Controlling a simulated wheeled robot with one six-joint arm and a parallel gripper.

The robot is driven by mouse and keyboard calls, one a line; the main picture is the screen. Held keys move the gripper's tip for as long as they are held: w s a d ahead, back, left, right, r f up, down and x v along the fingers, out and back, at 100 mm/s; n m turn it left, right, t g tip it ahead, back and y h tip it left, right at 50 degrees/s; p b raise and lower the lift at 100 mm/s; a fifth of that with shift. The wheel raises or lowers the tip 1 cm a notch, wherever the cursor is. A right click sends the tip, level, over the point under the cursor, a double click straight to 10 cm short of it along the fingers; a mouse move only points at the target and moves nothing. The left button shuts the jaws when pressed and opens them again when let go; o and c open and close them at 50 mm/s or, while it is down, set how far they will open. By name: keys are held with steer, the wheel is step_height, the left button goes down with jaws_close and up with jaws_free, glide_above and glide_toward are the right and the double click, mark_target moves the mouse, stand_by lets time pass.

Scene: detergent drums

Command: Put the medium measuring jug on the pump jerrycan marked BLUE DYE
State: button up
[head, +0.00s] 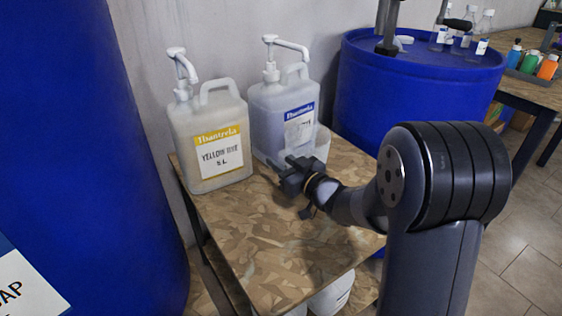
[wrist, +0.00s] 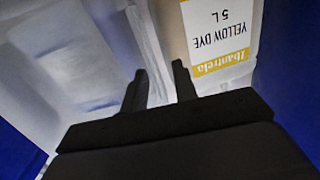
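The jerrycan with a blue label band (head: 268,112) stands on the wooden table, its white pump on top; the label's lower text is too small to read. A translucent vessel, apparently the measuring jug (head: 322,146), shows beside its front right, partly hidden by my gripper. My gripper (head: 288,164) is low in front of this jerrycan, fingers pointing left. In the wrist view its fingers (wrist: 161,80) are apart, with no clear object held between them. A blurred pale translucent surface (wrist: 70,75) fills the left there; I cannot tell whether it is jug or jerrycan.
The YELLOW DYE jerrycan (head: 208,135) stands left of the blue-label one; its label (wrist: 220,35) shows upside down in the wrist view. Blue drums stand at left (head: 80,150) and behind right (head: 410,95). The table's front (head: 265,250) is clear.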

steer(key=p+v, duration=0.2)
steer(key=v, duration=1)
